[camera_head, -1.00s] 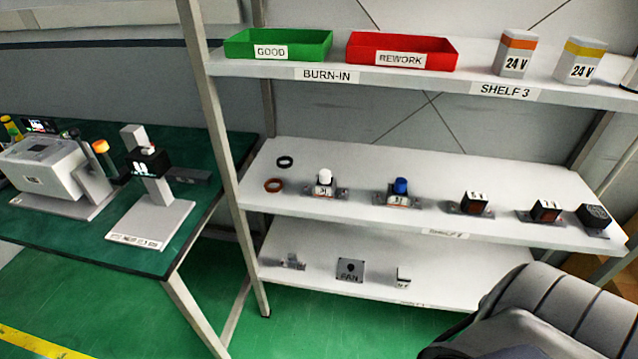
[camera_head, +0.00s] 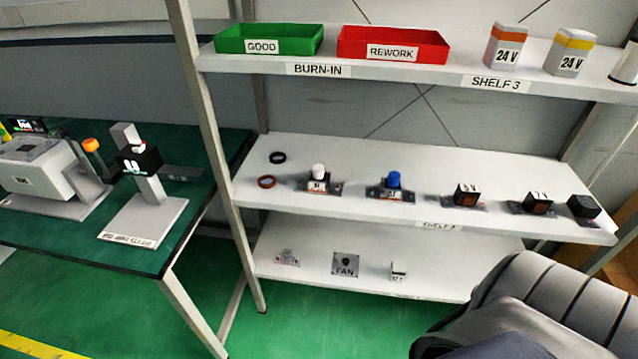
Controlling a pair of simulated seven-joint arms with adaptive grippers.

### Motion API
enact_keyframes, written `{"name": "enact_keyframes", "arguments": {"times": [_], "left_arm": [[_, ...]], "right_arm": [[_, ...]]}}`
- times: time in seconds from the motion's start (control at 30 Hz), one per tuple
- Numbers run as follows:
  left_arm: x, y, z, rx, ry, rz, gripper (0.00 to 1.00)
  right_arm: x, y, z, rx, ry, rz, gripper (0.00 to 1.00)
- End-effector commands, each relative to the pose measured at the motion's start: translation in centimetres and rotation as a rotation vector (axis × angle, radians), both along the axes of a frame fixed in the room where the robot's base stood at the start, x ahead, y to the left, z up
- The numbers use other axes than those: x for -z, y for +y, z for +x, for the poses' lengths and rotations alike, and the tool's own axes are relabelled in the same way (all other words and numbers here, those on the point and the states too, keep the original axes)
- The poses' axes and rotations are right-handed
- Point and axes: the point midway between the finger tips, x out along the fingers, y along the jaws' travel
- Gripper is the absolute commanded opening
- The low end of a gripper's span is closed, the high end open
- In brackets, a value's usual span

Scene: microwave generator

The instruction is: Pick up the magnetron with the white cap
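The magnetron with the white cap (camera_head: 318,179) stands upright on the middle shelf, toward its left end. A similar magnetron with a blue cap (camera_head: 393,186) stands to its right on the same shelf. A large grey ribbed arm part of mine fills the lower right corner, in front of the shelf's lower right. No fingertips of either gripper show, so neither gripper is in view. Nothing touches the white-capped magnetron.
The middle shelf (camera_head: 300,208) also holds a black ring (camera_head: 277,157), a brown ring (camera_head: 266,182) and several dark block parts at right. Green (camera_head: 290,35) and red (camera_head: 425,42) bins stand above. A shelf post (camera_head: 212,135) rises at left, beside a green-topped bench (camera_head: 75,225).

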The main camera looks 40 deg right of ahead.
Motion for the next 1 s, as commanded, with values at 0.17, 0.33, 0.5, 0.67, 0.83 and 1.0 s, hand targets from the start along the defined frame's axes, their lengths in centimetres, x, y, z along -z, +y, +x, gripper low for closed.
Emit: {"name": "enact_keyframes", "arguments": {"times": [0.17,0.33,0.5,0.67,0.83,1.0], "left_arm": [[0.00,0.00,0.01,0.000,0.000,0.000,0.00],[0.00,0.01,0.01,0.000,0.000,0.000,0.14],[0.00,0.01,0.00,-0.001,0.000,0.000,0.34],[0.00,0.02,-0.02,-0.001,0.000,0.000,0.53],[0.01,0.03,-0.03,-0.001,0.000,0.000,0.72],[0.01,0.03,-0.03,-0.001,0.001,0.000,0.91]], "right_arm": [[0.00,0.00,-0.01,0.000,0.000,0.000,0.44],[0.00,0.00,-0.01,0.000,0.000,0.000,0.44],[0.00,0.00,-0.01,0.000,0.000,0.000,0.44],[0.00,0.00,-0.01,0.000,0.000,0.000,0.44],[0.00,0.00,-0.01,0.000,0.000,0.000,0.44],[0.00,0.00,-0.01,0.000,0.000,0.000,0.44]]}}
